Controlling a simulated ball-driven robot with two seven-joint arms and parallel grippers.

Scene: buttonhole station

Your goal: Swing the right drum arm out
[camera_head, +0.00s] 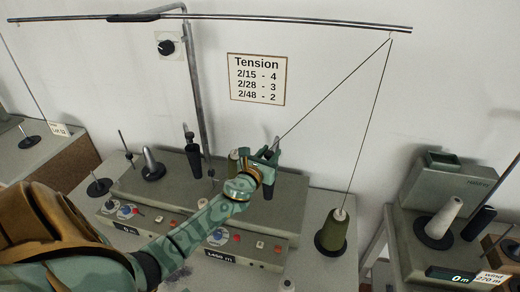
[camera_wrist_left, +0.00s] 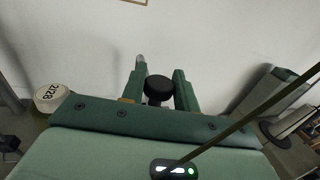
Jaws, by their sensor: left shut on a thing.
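The grey winding machine (camera_head: 130,185) stands on the table below the wall sign. My left gripper (camera_head: 268,156) is at its right-hand station and hides most of the right drum arm there. In the left wrist view the fingers (camera_wrist_left: 158,92) stand either side of a black round-ended part (camera_wrist_left: 158,88), and the gripper is shut on it. I cannot tell how far the drum arm is swung. A dark cylinder (camera_head: 268,190) shows just below the gripper. Thread runs from the olive cone (camera_head: 333,236) up to the overhead bar (camera_head: 300,22) and down to behind the gripper. My right gripper is not in view.
A pale round end marked 2/28 (camera_wrist_left: 52,92) is left of my fingers in the wrist view. Another grey machine (camera_head: 455,185) with a white cone (camera_head: 443,218) stands at the right. The tension sign (camera_head: 257,79) hangs on the wall. The overhead bar's post (camera_head: 196,90) rises left of the gripper.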

